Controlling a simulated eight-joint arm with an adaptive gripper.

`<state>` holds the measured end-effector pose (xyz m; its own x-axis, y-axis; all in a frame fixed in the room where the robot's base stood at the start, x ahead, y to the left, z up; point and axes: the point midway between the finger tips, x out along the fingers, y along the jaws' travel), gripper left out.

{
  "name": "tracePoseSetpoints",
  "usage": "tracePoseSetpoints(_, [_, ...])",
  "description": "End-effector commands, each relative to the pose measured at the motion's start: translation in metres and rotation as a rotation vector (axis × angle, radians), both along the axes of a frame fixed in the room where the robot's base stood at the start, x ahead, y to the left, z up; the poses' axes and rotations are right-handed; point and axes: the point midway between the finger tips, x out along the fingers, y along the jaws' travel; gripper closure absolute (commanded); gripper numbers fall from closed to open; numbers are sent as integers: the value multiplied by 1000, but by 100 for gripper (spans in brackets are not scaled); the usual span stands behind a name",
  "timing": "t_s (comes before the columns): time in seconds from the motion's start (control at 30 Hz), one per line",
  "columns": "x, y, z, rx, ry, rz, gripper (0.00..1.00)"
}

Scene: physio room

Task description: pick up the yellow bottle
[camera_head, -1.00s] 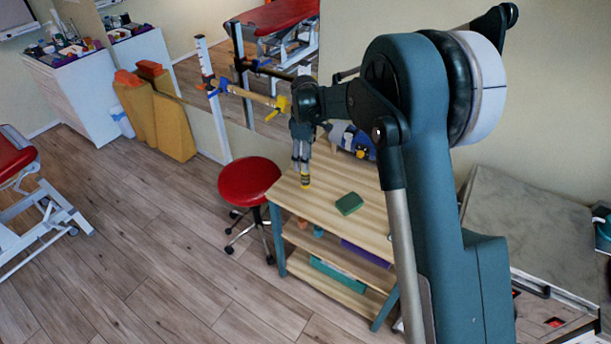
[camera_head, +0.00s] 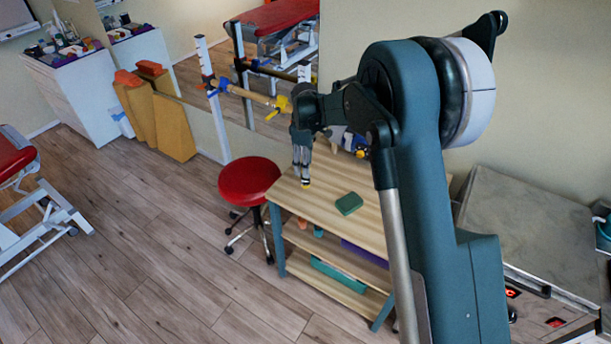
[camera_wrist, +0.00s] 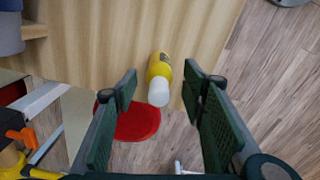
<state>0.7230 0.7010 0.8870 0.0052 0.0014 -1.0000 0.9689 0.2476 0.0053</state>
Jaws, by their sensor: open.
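In the head view only a small yellow part of the bottle (camera_head: 306,184) shows just below my gripper (camera_head: 302,168). My gripper points down above the table's left part. In the wrist view my gripper (camera_wrist: 158,88) is open, with one finger on each side of the bottle and a gap on both sides. I cannot tell the exact height of the fingers over the bottle.
A green block (camera_head: 349,203) lies on the table (camera_head: 325,222), right of the bottle. A red stool (camera_head: 249,181) stands at the table's left edge. Blue and grey items sit at the table's back, partly behind my arm. Lower shelves hold a teal tray (camera_head: 338,275).

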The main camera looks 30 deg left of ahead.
Motion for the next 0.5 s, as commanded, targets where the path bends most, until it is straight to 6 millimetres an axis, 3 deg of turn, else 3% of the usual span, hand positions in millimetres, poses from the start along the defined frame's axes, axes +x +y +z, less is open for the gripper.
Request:
tracePoseSetpoints(0.17, [0, 0, -8, 0, 0, 0, 59])
tracePoseSetpoints(0.5, [1, -1, -45, 0, 0, 0, 59])
